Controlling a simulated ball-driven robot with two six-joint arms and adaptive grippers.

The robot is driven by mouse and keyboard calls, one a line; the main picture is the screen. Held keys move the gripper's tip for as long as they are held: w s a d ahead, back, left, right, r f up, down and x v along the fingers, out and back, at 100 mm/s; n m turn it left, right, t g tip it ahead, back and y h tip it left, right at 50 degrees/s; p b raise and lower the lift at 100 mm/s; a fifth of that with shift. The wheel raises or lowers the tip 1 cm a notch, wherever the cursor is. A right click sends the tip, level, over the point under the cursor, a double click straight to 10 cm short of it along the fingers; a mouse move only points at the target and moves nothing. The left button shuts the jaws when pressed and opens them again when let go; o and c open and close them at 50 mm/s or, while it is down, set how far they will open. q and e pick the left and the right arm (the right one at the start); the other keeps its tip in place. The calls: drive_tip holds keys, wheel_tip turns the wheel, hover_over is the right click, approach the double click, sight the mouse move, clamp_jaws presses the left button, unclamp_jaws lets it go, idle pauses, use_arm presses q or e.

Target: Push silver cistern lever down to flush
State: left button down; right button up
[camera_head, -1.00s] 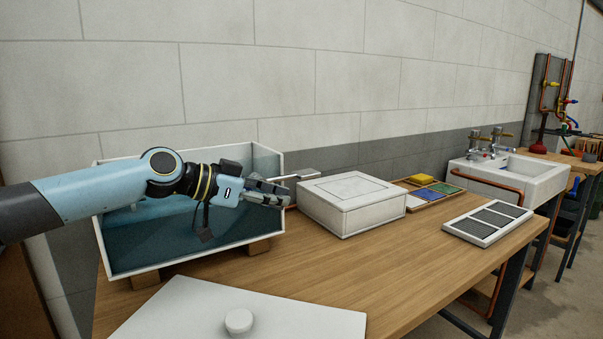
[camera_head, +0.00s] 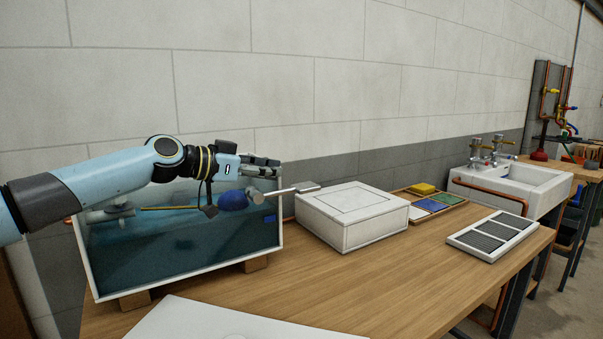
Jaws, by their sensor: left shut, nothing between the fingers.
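The open cistern (camera_head: 180,262) has white edges and a clear front, and stands on wooden blocks on the bench. Inside I see water, a blue float ball (camera_head: 233,200) and a thin brass rod (camera_head: 165,208). The silver lever (camera_head: 297,190) sticks out from the cistern's right side, its flat end near the white box. My left gripper (camera_head: 276,167) is shut and empty. In the picture it shows over the cistern's upper right corner, above and left of the lever's end, apart from it. My right gripper is not in view.
A white lidded box (camera_head: 352,215) stands right of the lever. Beyond it are a tray of coloured pads (camera_head: 432,206), a vent grille (camera_head: 493,234) and a sink (camera_head: 515,186). A white lid (camera_head: 200,320) lies at the front. Bench space is clear at the middle (camera_head: 390,275).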

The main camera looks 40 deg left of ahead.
sight(302, 187)
use_arm(q)
drive_tip(key=p+x, duration=0.1)
drive_tip(key=x, duration=0.6)
drive_tip(key=shift+d+r, duration=0.1)
drive_tip(key=shift+w+d+f, duration=0.2)
drive_tip(key=shift+w+d, duration=0.05)
drive_tip(key=shift+w, duration=0.3)
